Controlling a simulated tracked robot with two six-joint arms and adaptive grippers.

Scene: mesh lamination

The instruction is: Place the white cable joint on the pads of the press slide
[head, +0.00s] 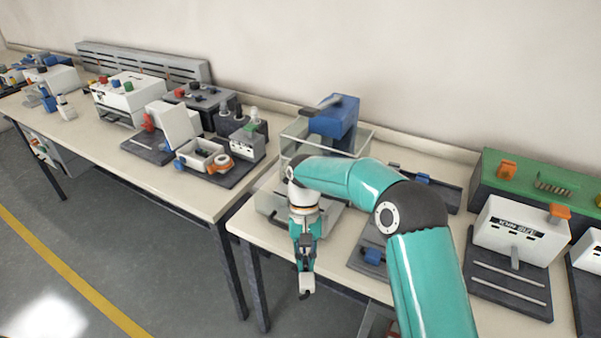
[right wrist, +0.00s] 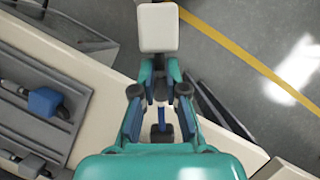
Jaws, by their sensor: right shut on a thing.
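My right gripper (head: 305,266) hangs pointing down just off the front edge of the right table, over the floor. Its fingers (right wrist: 159,70) are shut on a small pale block, which I take to be the white cable joint (right wrist: 158,28). The block sticks out past the fingertips; in the head view (head: 306,281) it is small, with a dark part below it. A blue press head (head: 336,121) stands in a clear-walled housing behind my right arm. My arm covers part of the housing's front, and I cannot make out the slide pads. My left gripper is out of view.
A white machine on a dark base (head: 521,231) and a green unit (head: 535,185) stand at the right. A dark plate with a blue block (head: 373,255) lies near my arm. The left table (head: 110,150) is crowded with devices. The floor in front is clear.

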